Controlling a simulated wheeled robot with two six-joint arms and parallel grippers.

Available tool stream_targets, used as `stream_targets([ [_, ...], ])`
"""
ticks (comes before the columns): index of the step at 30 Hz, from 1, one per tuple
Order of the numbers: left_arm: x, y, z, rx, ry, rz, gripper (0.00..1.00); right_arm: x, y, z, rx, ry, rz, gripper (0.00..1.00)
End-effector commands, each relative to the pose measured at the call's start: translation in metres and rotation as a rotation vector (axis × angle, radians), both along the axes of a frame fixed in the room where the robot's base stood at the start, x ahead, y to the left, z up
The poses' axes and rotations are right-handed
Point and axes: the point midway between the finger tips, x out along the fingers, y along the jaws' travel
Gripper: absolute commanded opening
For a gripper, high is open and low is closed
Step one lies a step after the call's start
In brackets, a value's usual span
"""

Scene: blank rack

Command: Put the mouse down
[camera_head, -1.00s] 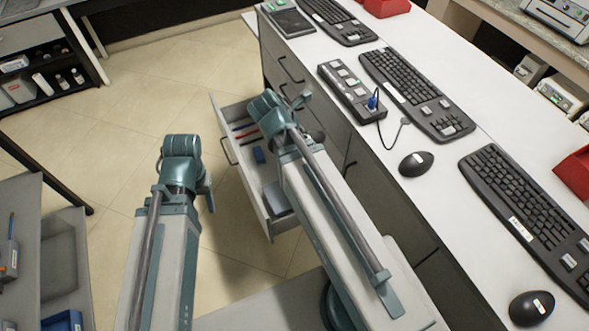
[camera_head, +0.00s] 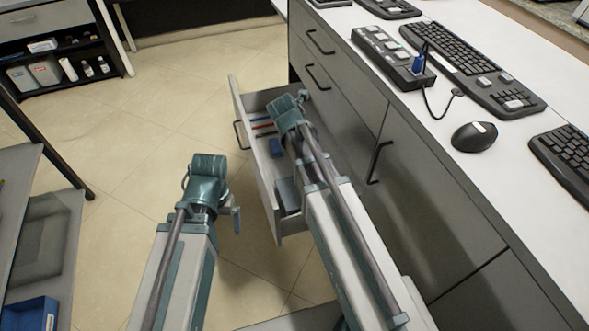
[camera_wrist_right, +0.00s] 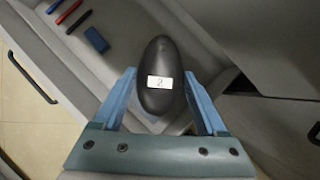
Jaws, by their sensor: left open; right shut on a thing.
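A dark mouse (camera_wrist_right: 158,75) with a white label marked 2 is between the blue fingers of my right gripper (camera_wrist_right: 160,84), which is shut on it. In the right wrist view it is over the open drawer (camera_wrist_right: 205,62); I cannot tell its height above the drawer floor. In the head view my right arm reaches over this drawer (camera_head: 262,190) and hides the mouse. My left gripper (camera_head: 236,221) is open, left of the drawer above the floor, its fingers only partly visible.
The white desktop (camera_head: 455,185) carries keyboards (camera_head: 470,66), a switch box (camera_head: 392,57) and another black mouse (camera_head: 474,136). A shelf unit with a blue bin (camera_head: 30,314) stands at left.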

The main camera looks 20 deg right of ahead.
Motion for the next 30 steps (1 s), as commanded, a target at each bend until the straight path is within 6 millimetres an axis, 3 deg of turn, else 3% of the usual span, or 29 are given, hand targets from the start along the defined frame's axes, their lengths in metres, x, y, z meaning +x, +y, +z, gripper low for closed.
stream_targets([
  [1, 0.000, 0.000, -0.033, 0.001, 0.000, -0.001, 1.00, 0.014, 0.002, -0.033, 0.000, 0.000, 0.033, 0.16],
  [15, 0.000, 0.001, -0.166, 0.003, -0.002, -0.004, 1.00, 0.105, 0.015, -0.166, -0.003, -0.004, 0.349, 0.16],
  [21, 0.000, 0.001, -0.198, 0.003, -0.002, -0.005, 1.00, 0.128, 0.019, -0.197, -0.005, -0.007, 0.432, 0.16],
  [30, 0.001, 0.001, -0.207, 0.004, -0.002, -0.005, 1.00, 0.137, 0.021, -0.206, -0.005, -0.008, 0.472, 0.16],
])
